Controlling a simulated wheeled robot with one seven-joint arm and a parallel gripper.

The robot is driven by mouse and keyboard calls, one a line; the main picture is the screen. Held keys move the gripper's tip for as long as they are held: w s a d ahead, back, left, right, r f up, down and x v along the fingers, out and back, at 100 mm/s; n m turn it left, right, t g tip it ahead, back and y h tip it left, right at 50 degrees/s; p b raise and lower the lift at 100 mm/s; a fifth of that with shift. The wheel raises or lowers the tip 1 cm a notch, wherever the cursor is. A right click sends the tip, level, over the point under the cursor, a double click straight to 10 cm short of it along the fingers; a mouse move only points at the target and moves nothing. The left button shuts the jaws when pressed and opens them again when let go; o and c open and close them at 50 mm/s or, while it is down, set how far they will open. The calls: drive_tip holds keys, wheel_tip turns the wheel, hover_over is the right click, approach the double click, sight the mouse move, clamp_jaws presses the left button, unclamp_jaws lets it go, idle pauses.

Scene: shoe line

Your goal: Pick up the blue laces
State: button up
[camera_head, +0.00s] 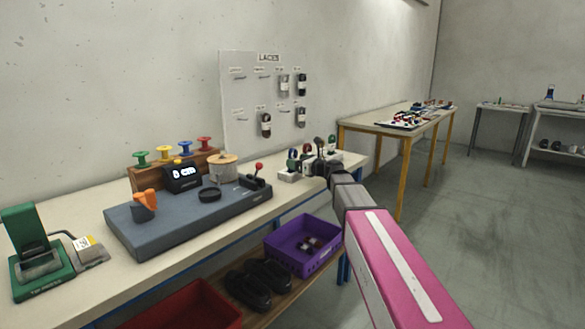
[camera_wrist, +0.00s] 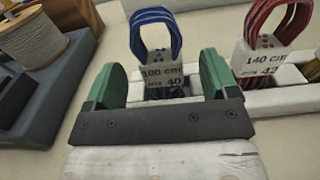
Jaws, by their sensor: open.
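The blue laces (camera_wrist: 155,16) stand as a bundle of upright loops in the wrist view, with a white paper band (camera_wrist: 162,76) marked 100 cm around them. Their lower end sits in a slot of a white holder. My gripper (camera_wrist: 160,78) is open, its green fingers to the left and right of the band, with visible gaps on both sides. In the head view my gripper (camera_head: 320,162) is over the far end of the bench, and the lace bundles there are small and partly hidden by it.
Red laces (camera_wrist: 278,20) with a 140 cm band stand close to the right of my right finger. A spool of pale cord (camera_wrist: 32,40) is at the left. A blue-grey machine base (camera_head: 140,228) fills the bench middle. A purple crate (camera_head: 290,262) sits on the lower shelf.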

drive_tip(key=x, duration=0.3)
drive_tip(key=shift+d, duration=0.1)
drive_tip(key=c, duration=1)
drive_tip(key=shift+r, duration=0.15)
